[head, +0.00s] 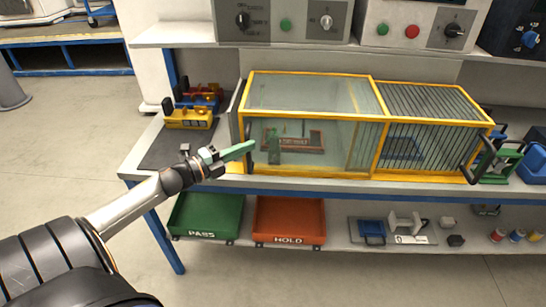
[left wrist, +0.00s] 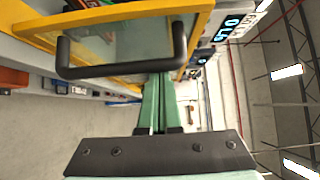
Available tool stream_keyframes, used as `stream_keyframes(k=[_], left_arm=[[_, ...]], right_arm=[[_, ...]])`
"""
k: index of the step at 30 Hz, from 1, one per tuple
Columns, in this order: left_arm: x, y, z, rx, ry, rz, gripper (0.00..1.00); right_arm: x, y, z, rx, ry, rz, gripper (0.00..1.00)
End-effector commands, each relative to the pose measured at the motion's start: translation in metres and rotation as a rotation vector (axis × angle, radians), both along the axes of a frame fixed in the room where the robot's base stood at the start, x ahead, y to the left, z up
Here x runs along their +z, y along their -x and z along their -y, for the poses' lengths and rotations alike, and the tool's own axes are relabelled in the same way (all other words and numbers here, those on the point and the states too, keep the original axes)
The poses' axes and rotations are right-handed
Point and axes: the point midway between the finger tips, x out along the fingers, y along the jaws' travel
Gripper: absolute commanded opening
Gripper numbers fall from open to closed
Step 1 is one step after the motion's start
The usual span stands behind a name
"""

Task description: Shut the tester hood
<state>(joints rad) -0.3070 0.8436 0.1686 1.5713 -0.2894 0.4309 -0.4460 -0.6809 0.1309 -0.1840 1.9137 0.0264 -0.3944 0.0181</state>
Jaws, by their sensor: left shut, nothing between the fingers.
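The tester hood (head: 310,75) is a long yellow-framed case on the bench in the head view. Its left part has clear panes and its right part has grey bars. A black handle (head: 250,152) stands at its left end; this handle (left wrist: 122,72) looks large and close in the left wrist view. My left gripper (head: 250,147) has green fingers, shut and empty, pointing right at the hood's left end beside the handle. My right gripper is not in view.
A yellow fixture (head: 188,118) stands on the dark mat left of the hood. A green PASS tray (head: 207,232) and a red HOLD tray (head: 290,232) are on the lower shelf. Another black handle (head: 470,155) is at the hood's right end. Control panels stand above, behind.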

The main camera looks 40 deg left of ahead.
Motion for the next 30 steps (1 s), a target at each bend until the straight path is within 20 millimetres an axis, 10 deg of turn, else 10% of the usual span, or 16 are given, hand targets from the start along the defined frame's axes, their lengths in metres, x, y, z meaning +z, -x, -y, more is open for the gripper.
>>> stream_keyframes(k=[9,30], left_arm=[[-0.001,0.026,-0.048,0.01,0.0,-0.005,0.0],[0.0,0.03,-0.058,0.016,-0.001,-0.003,0.0]], right_arm=[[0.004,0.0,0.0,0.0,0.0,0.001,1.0],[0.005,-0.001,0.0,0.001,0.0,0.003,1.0]])
